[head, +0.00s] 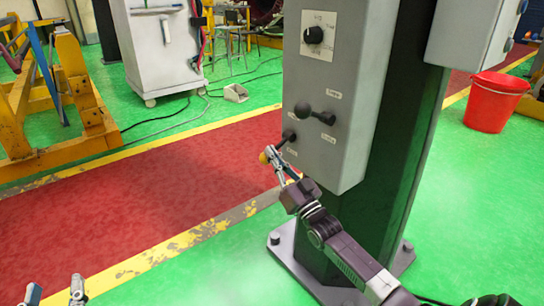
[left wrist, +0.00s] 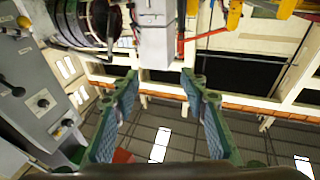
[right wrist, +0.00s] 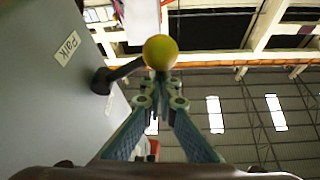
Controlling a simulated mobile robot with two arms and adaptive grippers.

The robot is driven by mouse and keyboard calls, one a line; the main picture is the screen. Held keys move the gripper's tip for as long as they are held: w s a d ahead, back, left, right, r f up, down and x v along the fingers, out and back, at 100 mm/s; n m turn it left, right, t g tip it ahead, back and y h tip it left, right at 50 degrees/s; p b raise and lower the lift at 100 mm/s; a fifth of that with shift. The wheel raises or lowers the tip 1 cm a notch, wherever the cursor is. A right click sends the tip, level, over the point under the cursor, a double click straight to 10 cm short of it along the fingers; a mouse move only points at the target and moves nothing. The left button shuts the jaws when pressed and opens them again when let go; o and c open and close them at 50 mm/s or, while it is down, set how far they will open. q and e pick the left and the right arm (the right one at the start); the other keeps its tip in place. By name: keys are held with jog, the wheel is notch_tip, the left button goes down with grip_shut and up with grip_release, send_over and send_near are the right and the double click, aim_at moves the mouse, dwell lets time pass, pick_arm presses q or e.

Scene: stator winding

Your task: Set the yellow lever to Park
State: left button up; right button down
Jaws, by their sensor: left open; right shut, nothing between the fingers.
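The yellow lever's ball knob (head: 266,157) sits at the lower left of the grey control box (head: 325,165). In the right wrist view the yellow knob (right wrist: 160,52) ends a black rod rising from a pivot on the panel. A "Park" label (right wrist: 68,49) is on the panel, left of and above the pivot. My right gripper (head: 271,152) is shut and empty, its tips right at the knob; in the right wrist view the tips (right wrist: 161,84) are just below it. Contact cannot be told. My left gripper (head: 55,288) is open and empty, low at the left.
A black knobbed lever (head: 304,110) and a rotary dial (head: 313,35) are above on the same box. A dark green post (head: 400,150) carries the box. A red bucket (head: 494,102) stands at the right.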

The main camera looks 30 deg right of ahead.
pick_arm(q)
jog(key=shift+s+d+r+t+h, duration=0.15)
jog(key=shift+r+t, duration=0.1)
jog(key=shift+r, duration=0.35)
jog(key=shift+s+a+r+t+h, duration=0.15)
jog(key=shift+r+t, duration=0.15)
jog(key=shift+r, duration=0.3)
jog(key=shift+s+d+r+t+h, duration=0.15)
jog(key=shift+r+t, duration=0.1)
jog(key=shift+r, duration=0.35)
pick_arm(e)
jog(key=shift+d+f+n+y, duration=0.1)
jog(key=shift+f+n+y, duration=0.25)
jog(key=shift+n, duration=0.25)
pick_arm(q)
jog(key=shift+f, duration=0.1)
